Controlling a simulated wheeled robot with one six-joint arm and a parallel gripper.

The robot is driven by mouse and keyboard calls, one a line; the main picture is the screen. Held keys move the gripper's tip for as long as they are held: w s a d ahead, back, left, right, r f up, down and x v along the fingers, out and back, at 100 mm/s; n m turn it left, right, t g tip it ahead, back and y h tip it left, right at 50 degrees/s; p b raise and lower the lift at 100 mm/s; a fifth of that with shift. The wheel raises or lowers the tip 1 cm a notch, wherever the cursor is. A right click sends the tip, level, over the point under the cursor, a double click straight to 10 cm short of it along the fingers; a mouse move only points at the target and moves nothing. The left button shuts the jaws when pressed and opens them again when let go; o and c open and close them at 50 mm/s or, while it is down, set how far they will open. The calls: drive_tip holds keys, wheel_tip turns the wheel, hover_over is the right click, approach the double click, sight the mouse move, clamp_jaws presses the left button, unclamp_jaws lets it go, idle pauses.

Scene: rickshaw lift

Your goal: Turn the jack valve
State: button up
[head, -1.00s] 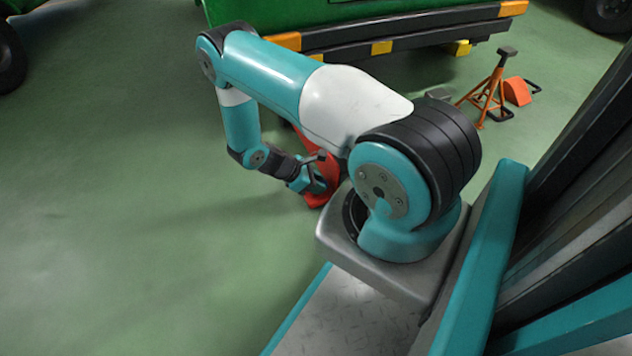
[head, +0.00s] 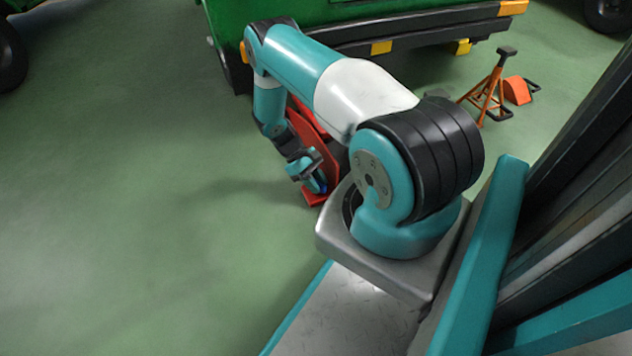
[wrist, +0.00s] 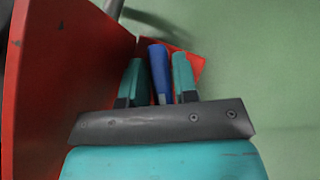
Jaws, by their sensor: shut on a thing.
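The red jack (head: 319,166) stands on the green floor, partly hidden behind my arm in the head view. Its red side plate (wrist: 75,70) fills the left of the wrist view. The jack valve shows as a blue handle (wrist: 159,70) in the wrist view. My gripper (wrist: 158,82) has its two teal fingers on either side of the blue handle and is shut on it. In the head view my gripper (head: 317,184) is low beside the jack's near end, with a bit of blue at its tip.
A green rickshaw body (head: 300,18) with a black and yellow bumper (head: 410,30) stands behind the jack. An orange jack stand (head: 490,88) and an orange wheel chock (head: 517,91) are at the right back. The floor at left is clear.

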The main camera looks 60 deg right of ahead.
drive_tip(key=shift+m+y, duration=0.6)
drive_tip(key=shift+m, duration=0.1)
drive_tip(key=shift+a, duration=0.1)
drive_tip(key=o, duration=0.8)
drive_tip(key=shift+c, duration=0.2)
